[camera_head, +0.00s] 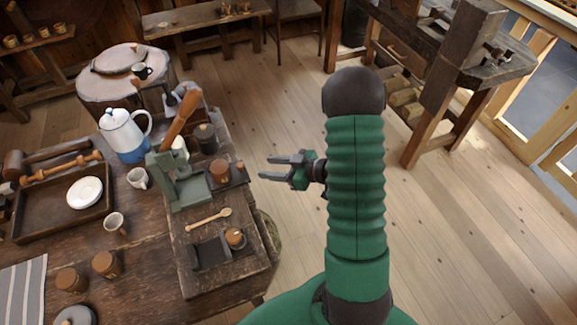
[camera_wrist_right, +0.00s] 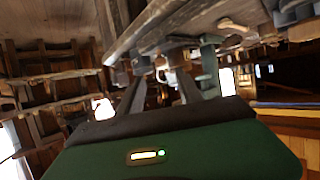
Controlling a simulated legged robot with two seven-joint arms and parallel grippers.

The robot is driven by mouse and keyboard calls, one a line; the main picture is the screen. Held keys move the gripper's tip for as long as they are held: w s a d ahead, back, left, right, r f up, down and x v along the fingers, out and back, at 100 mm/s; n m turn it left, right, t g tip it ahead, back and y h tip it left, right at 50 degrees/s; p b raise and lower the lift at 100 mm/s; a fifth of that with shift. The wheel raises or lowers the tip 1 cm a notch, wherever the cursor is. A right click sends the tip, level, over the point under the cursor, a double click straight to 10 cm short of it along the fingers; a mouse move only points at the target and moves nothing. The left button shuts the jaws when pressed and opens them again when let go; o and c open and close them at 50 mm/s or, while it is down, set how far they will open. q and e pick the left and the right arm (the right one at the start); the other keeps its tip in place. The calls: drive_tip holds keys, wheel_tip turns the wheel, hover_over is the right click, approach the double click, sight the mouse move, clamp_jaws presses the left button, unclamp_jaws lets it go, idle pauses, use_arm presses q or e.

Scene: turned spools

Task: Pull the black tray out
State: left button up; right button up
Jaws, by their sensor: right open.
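A small black tray (camera_head: 209,254) lies on the raised wooden board near the table's right side. A small brown turned piece (camera_head: 235,238) is beside its right end. My right gripper (camera_head: 266,168) is open and empty, off the table's right edge, with its fingers pointing left. It is apart from the tray, farther back in the picture. In the right wrist view, its two dark fingers (camera_wrist_right: 160,92) are spread with nothing between them. I cannot make out the tray in that view. My left gripper is not in view.
A green stand (camera_head: 181,183), a brown cup (camera_head: 219,172), a dark canister (camera_head: 206,138) and a wooden spoon (camera_head: 208,219) stand or lie near the tray. A blue-white pot (camera_head: 124,134) is farther left.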

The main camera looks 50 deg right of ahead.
drive_tip(key=v, duration=0.7)
drive_tip(key=shift+w, duration=0.1)
drive_tip(key=w+g+h+p, duration=0.1)
drive_tip(key=w+g+h, duration=0.1)
drive_tip(key=w+h, duration=0.35)
drive_tip(key=w+a+r+m+g+p, duration=0.1)
drive_tip(key=w+a+r+m+g, duration=0.15)
drive_tip(key=a, duration=0.25)
drive_tip(key=s+a+g, duration=0.2)
drive_tip(key=s+a, duration=0.3)
drive_tip(key=a, duration=0.3)
drive_tip(key=s+a+m+g+y+p, duration=0.1)
drive_tip(key=s+a+g, duration=0.2)
drive_tip(key=s+a, duration=0.2)
drive_tip(key=shift+s+a+f+g, duration=0.25)
drive_tip(key=shift+a+f+g, duration=0.1)
drive_tip(key=shift+a, duration=1.1)
drive_tip(key=shift+a+r, duration=0.1)
drive_tip(key=shift+a, duration=0.15)
